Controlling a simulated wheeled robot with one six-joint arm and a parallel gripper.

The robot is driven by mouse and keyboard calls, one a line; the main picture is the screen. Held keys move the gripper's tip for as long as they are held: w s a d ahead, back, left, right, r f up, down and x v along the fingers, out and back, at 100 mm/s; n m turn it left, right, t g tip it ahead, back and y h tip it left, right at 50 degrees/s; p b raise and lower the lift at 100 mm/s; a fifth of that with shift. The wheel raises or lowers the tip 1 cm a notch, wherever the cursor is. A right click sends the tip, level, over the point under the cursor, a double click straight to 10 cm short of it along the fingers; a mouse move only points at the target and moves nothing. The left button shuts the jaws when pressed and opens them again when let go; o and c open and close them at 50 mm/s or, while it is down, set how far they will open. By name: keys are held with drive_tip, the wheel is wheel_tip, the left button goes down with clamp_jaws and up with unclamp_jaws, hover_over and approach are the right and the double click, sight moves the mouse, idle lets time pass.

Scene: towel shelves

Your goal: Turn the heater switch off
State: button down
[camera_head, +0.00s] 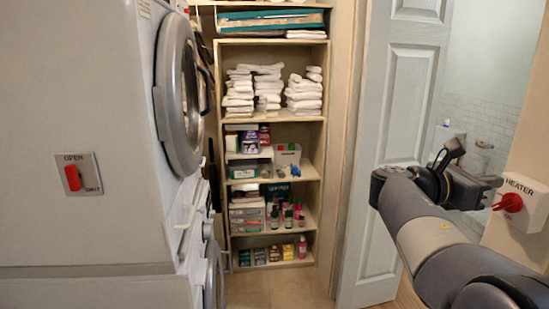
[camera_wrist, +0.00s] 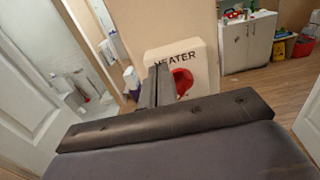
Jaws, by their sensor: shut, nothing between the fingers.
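The heater switch is a white box marked HEATER (camera_head: 533,207) on the wall at the right in the head view, with a red knob (camera_head: 509,202). My gripper (camera_head: 497,190) is at the box, its tips at the left side of the knob. In the wrist view the white box (camera_wrist: 207,62) stands straight ahead, and the red knob (camera_wrist: 183,80) shows just right of my gripper (camera_wrist: 158,72). My gripper is shut and empty. Part of the knob is hidden behind the fingers in the wrist view, and I cannot tell whether they touch it.
A second red switch marked OPEN (camera_head: 80,174) is on the machine at the left. A shelf unit with towels (camera_head: 240,90) stands at the back. A pale panelled door (camera_head: 402,110) is close left of my arm. The wrist view shows a white cabinet (camera_wrist: 246,42) beyond the box.

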drive_tip(key=shift+d, duration=0.65)
drive_tip(key=shift+s+f, duration=0.25)
drive_tip(key=shift+f, duration=0.3)
idle(0.6)
drive_tip(key=shift+s+r+p, duration=0.2)
drive_tip(key=shift+s+p, duration=0.45)
drive_tip(key=shift+s+d, duration=0.1)
drive_tip(key=shift+s, duration=0.3)
drive_tip(key=shift+s+f+p, duration=0.25)
drive_tip(key=shift+s+p, duration=0.05)
drive_tip(key=shift+p, duration=0.05)
idle(0.4)
drive_tip(key=shift+r, duration=0.1)
drive_tip(key=shift+s+r+p, duration=0.15)
drive_tip(key=shift+r+p, duration=0.2)
drive_tip(key=shift+p, duration=0.15)
drive_tip(key=a, duration=0.6)
drive_tip(key=shift+s+p, duration=0.25)
drive_tip(key=shift+p, duration=0.05)
drive_tip(key=shift+f, duration=0.1)
